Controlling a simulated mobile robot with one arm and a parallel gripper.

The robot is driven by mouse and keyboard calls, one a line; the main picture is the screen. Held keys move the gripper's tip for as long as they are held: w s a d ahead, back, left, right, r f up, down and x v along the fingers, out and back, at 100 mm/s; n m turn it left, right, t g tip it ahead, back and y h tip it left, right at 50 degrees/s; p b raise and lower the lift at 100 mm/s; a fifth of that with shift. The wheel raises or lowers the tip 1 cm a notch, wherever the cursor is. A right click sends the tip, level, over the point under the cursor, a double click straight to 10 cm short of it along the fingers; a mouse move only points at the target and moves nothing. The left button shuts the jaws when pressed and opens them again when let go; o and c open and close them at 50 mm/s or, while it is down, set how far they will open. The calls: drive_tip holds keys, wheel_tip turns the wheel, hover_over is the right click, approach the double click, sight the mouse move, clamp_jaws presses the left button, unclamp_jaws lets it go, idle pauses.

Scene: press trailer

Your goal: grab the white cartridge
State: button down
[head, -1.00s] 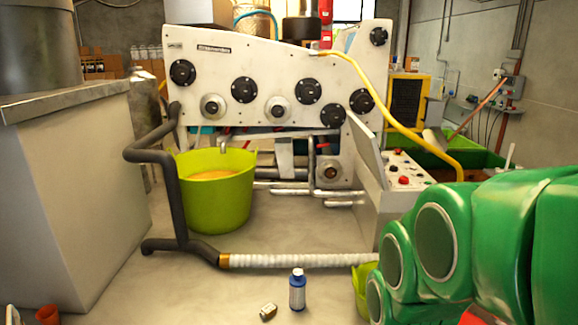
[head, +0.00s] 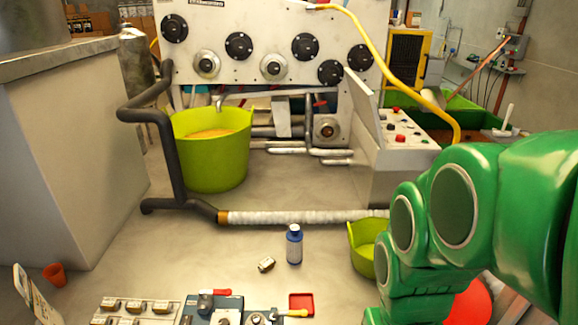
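A small off-white block with a dull brassy part (head: 266,265) lies alone beside a blue bottle. It may be the white cartridge, but it is too small to be sure. Several similar small blocks (head: 133,307) sit in rows on a pale tray (head: 171,304) at the bottom left, cut off by the picture's edge. My green arm fills the right side of the head view. My gripper is out of view, so its state and distance from these things do not show.
The blue bottle (head: 294,244) stands upright. A grey fixture with red and yellow handles (head: 228,301) and a red square tray (head: 301,303) are at the bottom. A small lime tub (head: 362,252) stands near my arm. A wrapped hose (head: 290,217) crosses behind.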

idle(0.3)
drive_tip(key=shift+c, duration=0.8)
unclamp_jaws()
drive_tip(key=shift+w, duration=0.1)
